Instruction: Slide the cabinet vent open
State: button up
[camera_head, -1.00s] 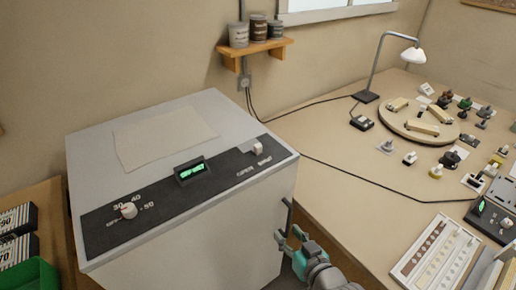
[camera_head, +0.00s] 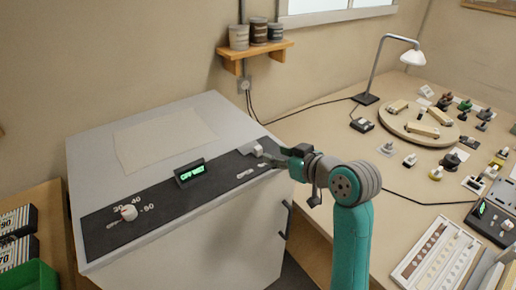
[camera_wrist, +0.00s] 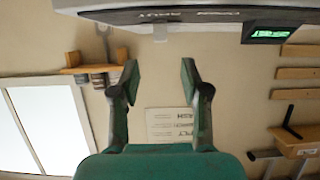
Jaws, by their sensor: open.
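The cabinet (camera_head: 215,230) is a pale grey box with a dark sloping control panel (camera_head: 155,210) along its front edge. A small pale vent slider knob (camera_head: 257,150) stands at the panel's right end. In the wrist view, which is upside down, the knob (camera_wrist: 160,33) is beside the SHUT label, with the OPEN label to its right. My gripper (camera_head: 268,158) is at the panel's right end, close to the knob. In the wrist view my gripper (camera_wrist: 159,72) has its fingers spread with nothing between them; the knob is beyond the tips, roughly centred. Any contact is unclear.
A round dial (camera_head: 128,212) and a lit green display (camera_head: 190,173) share the panel. A dark handle (camera_head: 287,218) projects from the cabinet's side. A workbench with a lamp (camera_head: 412,57) and many small parts stands to the right. A paper sheet lies on the cabinet top.

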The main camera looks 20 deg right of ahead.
aim_at(259, 149)
jog(key=x, duration=1)
jog(key=shift+s, duration=0.1)
grip_shut()
